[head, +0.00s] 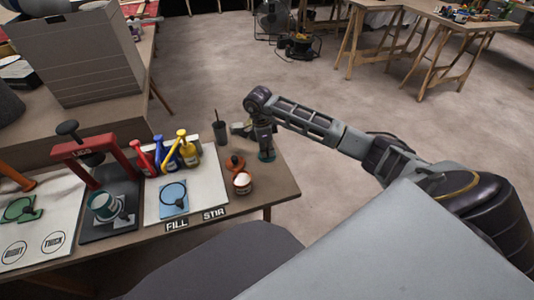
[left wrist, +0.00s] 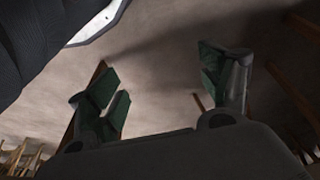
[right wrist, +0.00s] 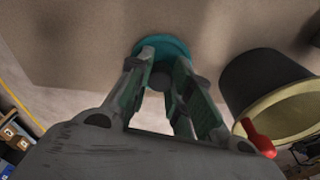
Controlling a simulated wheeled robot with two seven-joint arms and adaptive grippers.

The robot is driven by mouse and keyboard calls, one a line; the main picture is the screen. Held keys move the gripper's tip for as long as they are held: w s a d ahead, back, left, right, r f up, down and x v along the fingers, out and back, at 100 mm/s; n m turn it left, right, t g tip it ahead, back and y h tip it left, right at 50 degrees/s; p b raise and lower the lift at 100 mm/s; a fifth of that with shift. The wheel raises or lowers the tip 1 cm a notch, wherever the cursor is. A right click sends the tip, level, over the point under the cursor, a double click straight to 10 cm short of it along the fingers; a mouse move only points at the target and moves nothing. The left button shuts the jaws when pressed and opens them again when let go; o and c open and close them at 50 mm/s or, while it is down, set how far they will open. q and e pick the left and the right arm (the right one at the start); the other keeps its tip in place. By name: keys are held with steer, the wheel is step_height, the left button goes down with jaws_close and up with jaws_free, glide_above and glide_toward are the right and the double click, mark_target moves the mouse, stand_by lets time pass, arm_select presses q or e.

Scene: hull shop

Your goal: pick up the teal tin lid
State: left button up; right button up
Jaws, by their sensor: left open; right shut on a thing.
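The teal tin lid (right wrist: 163,48) is a round disc with a grey knob, seen beyond my right fingertips in the right wrist view. In the head view a bit of the lid (head: 267,157) shows under my right gripper (head: 264,147), near the bench's back right edge. My right gripper (right wrist: 163,80) is shut on the lid's knob and points down. I cannot tell whether the lid touches the bench. My left gripper (left wrist: 165,90) is open and empty over the floor in the left wrist view, and is out of the head view.
A dark cup (head: 220,132) stands left of my right gripper. An orange lid (head: 235,163) and an open tin (head: 242,183) are in front. Red, blue and yellow pumps (head: 181,148), a red press (head: 72,149) and a teal-banded tin (head: 103,206) stand farther left.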

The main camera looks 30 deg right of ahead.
mark_target(267, 149)
arm_select(q)
steer(key=shift+w+r, duration=0.1)
steer(key=shift+w, duration=0.05)
arm_select(e)
steer(key=shift+r, duration=0.75)
step_height(267, 149, up, 8)
steer(key=shift+f+p, duration=0.1)
steer(key=shift+p, duration=0.9)
steer(key=shift+r, duration=0.35)
arm_select(q)
steer(key=f, duration=0.3)
steer(key=shift+s+a, duration=0.2)
steer(key=shift+a, duration=0.15)
steer(key=shift+r, duration=0.1)
steer(key=shift+s+d+g, duration=0.1)
steer(key=shift+s+g, duration=0.2)
arm_select(e)
steer(key=shift+a, duration=0.1)
